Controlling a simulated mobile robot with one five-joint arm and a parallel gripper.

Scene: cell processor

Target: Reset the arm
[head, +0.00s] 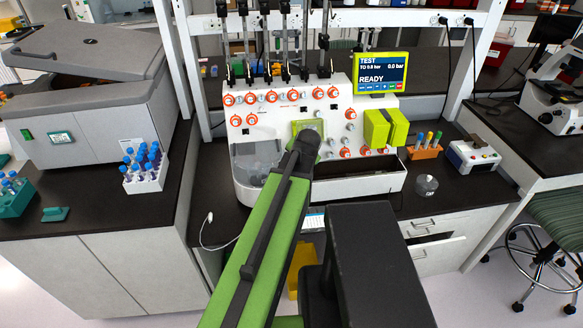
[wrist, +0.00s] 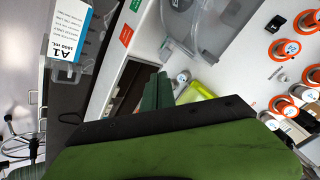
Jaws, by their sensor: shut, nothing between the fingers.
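My green and black arm rises from the bottom of the head view and reaches toward the front of the white cell processor (head: 215,115). Its far end is in front of the machine's lower panel, and my gripper is hidden there. In the wrist view my gripper (wrist: 158,90) shows as two dark green fingers close together, shut with nothing between them. The processor's white panel with orange knobs also shows at the right of the wrist view (wrist: 245,75). A yellow-green part (wrist: 203,91) of it shows just right of the fingers; contact cannot be told.
A screen (head: 381,72) on the processor reads TEST and READY. A tube rack (head: 145,180) and a grey bench machine (head: 85,105) stand left. An orange tube rack (head: 424,152) and a small round jar (head: 426,186) stand right. A labelled A1 box (wrist: 69,40) shows in the wrist view.

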